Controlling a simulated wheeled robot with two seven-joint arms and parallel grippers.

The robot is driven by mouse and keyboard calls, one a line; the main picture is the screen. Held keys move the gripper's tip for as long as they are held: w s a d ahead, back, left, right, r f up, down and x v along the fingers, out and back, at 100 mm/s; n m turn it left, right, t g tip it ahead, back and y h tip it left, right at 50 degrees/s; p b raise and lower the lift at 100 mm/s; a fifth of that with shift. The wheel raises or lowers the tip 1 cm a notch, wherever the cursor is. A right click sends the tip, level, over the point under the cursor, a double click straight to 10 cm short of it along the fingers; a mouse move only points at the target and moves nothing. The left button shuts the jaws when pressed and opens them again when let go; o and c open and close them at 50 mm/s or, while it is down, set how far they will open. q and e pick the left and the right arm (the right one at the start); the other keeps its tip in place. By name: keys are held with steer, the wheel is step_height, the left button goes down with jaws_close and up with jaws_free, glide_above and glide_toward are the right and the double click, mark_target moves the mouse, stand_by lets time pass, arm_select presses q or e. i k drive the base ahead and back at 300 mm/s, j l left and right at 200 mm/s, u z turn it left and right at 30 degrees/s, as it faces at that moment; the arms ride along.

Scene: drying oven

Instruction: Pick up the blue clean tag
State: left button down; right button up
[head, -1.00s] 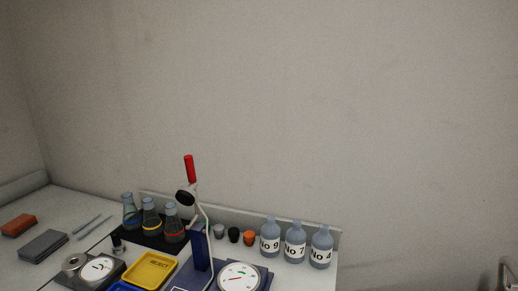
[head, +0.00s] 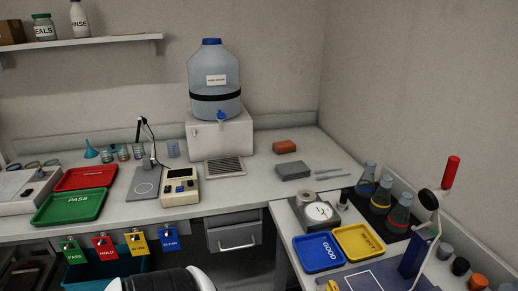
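The blue tag (head: 168,241) hangs at the front edge of the back bench, the rightmost in a row of coloured tags. It has a metal fitting at its top and small lettering that is hard to read. To its left hang a yellow tag (head: 137,245), a red tag (head: 104,248) and a green tag (head: 74,252). Neither gripper shows. A white and black part, likely mine, is at the bottom edge below the tags.
A teal bin (head: 118,276) stands below the tags, and a drawer (head: 234,232) is to their right. Red (head: 86,178) and green (head: 70,207) trays lie on the bench above. The right bench holds blue (head: 319,252) and yellow (head: 358,241) trays, flasks and a press.

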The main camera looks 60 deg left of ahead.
mark_target(170, 244)
steer(key=u, duration=0.4)
steer(key=k+u, duration=0.1)
steer(key=u, duration=0.75)
steer(key=k+u, duration=0.1)
steer(key=u, duration=0.3)
steer(key=j+u, duration=0.1)
steer(key=u, duration=0.35)
steer(key=k+u, duration=0.1)
steer(key=u, duration=0.3)
steer(key=i+j, duration=0.05)
